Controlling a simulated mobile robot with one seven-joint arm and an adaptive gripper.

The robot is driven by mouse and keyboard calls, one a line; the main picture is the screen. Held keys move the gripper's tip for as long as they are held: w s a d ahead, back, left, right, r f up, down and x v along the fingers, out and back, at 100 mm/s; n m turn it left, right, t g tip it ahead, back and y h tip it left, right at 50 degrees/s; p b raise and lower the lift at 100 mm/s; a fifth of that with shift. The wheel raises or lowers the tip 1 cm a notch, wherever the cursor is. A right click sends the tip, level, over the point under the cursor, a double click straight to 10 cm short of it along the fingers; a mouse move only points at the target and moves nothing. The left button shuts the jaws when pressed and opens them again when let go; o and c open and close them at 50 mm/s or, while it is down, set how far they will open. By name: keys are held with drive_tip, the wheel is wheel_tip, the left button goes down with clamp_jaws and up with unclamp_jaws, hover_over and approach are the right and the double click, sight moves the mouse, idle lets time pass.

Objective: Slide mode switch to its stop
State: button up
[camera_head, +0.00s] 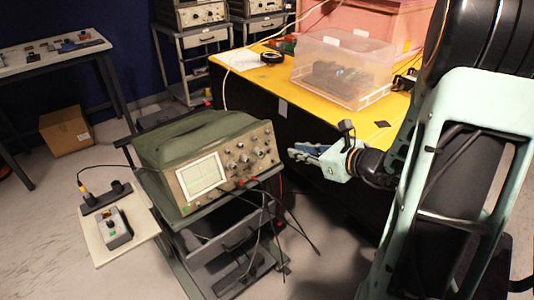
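An oscilloscope (222,170) with a green cover stands on a dark cart (236,235). Its front panel, with a lit screen, knobs and small controls, faces my side. I cannot make out which control is the mode switch. A small grey control box (114,229) with a few small coloured parts lies on a pale side shelf left of the oscilloscope. My gripper (294,153) is in the air just right of the oscilloscope, apart from it, with its fingers pointing left. Nothing shows in it, and the gap between its fingers is too small to judge.
A yellow-topped bench (240,64) behind my gripper carries a clear plastic box (343,72). Cables (292,215) hang from the oscilloscope's front. A cardboard box (67,131) sits on the floor at left, under a table (40,62). Bare floor lies front left.

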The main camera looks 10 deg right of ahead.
sight(269, 151)
drive_tip(key=shift+m, duration=0.8)
drive_tip(key=x, duration=0.6)
drive_tip(key=s+a+f+b+x, duration=0.1)
drive_tip(key=x, duration=0.3)
clamp_jaws()
